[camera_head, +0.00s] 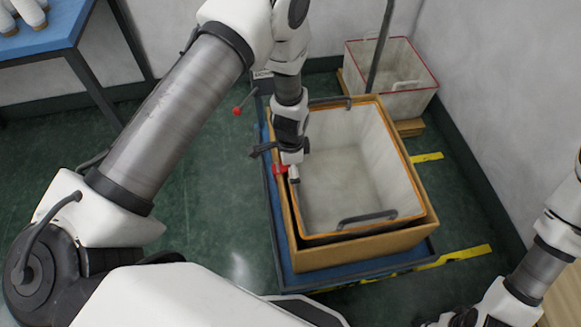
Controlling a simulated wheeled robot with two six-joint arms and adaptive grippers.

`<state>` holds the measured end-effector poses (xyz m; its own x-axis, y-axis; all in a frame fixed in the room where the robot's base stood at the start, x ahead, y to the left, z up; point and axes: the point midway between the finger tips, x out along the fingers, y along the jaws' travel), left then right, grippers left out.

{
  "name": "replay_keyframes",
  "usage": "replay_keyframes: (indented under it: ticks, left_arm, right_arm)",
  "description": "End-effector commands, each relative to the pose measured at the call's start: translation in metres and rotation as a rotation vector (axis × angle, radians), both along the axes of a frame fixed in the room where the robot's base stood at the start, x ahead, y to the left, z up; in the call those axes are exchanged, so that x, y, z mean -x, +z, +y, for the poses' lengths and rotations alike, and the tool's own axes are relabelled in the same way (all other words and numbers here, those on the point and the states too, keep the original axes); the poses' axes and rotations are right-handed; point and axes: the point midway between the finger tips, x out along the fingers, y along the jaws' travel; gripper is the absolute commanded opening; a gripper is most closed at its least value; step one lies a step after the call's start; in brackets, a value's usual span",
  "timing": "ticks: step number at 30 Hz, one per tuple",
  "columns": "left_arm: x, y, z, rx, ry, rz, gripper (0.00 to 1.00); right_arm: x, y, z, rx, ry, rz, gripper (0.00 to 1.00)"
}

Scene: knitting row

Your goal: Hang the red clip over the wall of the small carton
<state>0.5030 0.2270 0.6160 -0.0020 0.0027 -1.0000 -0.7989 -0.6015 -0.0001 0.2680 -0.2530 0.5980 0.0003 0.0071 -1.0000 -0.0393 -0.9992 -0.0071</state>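The red clip (280,169) is small in the head view, at the left wall of the brown carton (355,247). My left gripper (293,174) points down over that left wall, with its fingertips at the clip, and looks shut on it. The fingers partly hide the clip, and I cannot tell whether it touches the wall. The carton surrounds a pale bin (372,150) with an orange rim and dark handles. My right gripper (455,319) is only partly in view at the bottom edge, and its fingers cannot be made out.
The carton stands on a blue platform (283,247) with a dark upright post and a red-knobbed lever (237,111) nearby. A red-rimmed bin (397,100) stands behind by the wall. A blue table (55,32) with white cones is at upper left. Green floor (205,215) lies open left of the platform.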

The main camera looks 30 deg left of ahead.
Motion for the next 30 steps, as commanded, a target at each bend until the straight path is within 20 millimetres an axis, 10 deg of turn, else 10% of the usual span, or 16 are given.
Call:
replay_keyframes:
  ticks: [18,30]
  left_arm:
    - [-0.001,0.113,-0.001,0.000,-0.001,-0.001,1.00]
    - [0.008,0.114,-0.001,0.001,0.000,0.027,1.00]
  right_arm:
    - [0.000,0.000,0.000,0.000,0.000,0.000,0.40]
    - [0.000,0.006,0.000,0.000,0.000,0.000,0.40]
